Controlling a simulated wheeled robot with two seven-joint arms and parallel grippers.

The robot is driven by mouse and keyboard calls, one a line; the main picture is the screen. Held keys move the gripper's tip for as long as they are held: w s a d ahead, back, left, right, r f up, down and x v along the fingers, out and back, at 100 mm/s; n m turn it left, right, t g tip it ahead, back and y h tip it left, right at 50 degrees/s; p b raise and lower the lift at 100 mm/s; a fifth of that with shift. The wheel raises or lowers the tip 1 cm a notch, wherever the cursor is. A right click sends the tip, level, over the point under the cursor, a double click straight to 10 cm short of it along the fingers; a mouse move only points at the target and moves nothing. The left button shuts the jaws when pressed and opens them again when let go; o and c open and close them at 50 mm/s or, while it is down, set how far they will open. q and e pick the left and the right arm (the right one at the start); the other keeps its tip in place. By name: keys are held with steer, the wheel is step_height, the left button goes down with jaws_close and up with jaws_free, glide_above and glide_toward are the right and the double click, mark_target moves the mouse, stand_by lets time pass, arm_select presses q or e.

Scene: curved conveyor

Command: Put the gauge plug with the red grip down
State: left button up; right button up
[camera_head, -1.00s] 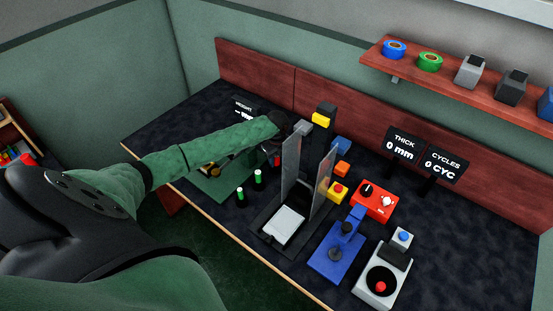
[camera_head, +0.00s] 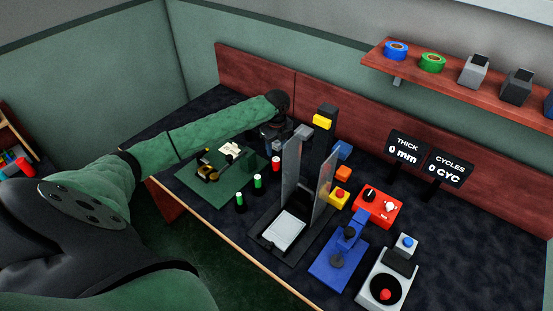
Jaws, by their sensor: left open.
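The gauge plug with the red grip (camera_head: 276,163) stands upright on the dark bench top, in line with two green-gripped plugs (camera_head: 257,182). My left gripper (camera_head: 272,137) is open, just behind and above the red-gripped plug. It looks apart from the plug and holds nothing that I can see. Its fingers are dark, small and partly lost against the bench and the dark parts there. My right gripper is not in view.
A green mat (camera_head: 196,183) with tools lies left of the plugs. A press-like stand with clear side panels (camera_head: 291,170) is close on the right. A blue fixture (camera_head: 338,258), red control box (camera_head: 377,205) and grey button unit (camera_head: 385,277) stand further right.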

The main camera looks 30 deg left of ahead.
arm_select(q)
steer(key=shift+r, duration=1.35)
steer(key=shift+s+f, duration=0.1)
